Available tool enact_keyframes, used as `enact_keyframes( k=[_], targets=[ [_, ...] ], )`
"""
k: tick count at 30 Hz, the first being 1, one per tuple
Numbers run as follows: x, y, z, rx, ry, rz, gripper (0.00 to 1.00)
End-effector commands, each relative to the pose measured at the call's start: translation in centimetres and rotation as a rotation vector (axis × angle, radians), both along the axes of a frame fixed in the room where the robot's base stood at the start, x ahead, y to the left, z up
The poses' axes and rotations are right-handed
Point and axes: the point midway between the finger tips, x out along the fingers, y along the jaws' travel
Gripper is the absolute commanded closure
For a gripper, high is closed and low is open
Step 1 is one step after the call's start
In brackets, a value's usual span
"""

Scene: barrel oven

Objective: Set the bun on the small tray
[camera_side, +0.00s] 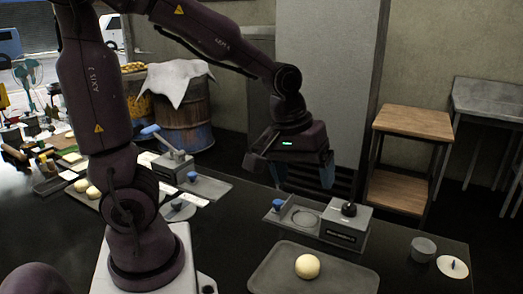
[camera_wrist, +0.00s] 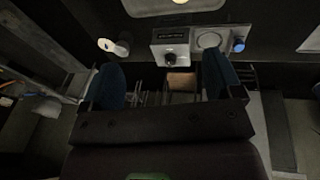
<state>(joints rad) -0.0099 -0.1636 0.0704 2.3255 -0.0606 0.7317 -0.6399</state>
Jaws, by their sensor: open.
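A round pale bun (camera_side: 307,267) rests on a grey tray (camera_side: 341,282) at the front of the dark table in the side view. In the wrist view part of this tray (camera_wrist: 150,8) shows at the top edge, with only a sliver of the bun. My gripper (camera_side: 300,174) is open and empty, raised above the table behind the bun and tray. Its two blue fingers are spread apart in the wrist view (camera_wrist: 163,78), with nothing held between them.
A grey device with a black knob (camera_side: 348,209) and a plate with a round recess (camera_side: 304,217) stand behind the tray. A metal cup (camera_side: 423,249) and a white disc (camera_side: 453,267) lie to the right. More buns (camera_side: 88,188) sit on a tray at left.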

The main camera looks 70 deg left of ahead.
Motion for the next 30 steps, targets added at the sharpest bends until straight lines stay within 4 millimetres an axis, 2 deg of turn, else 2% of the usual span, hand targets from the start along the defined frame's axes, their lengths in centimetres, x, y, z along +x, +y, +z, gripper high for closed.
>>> enact_keyframes(
  k=[1, 4, 9, 12, 17, 30],
  targets=[
    [-1.3, -0.4, 1.8, 0.031, -0.051, -0.105, 0.14],
    [-3.8, -0.9, 4.2, 0.107, -0.124, -0.314, 0.14],
    [-7.2, -1.4, 6.4, 0.234, -0.206, -0.575, 0.14],
    [-8.3, -1.5, 6.9, 0.281, -0.231, -0.66, 0.14],
    [-8.9, -1.6, 7.0, 0.308, -0.24, -0.707, 0.14],
    [-8.8, -1.6, 7.0, 0.307, -0.24, -0.704, 0.14]
  ],
)
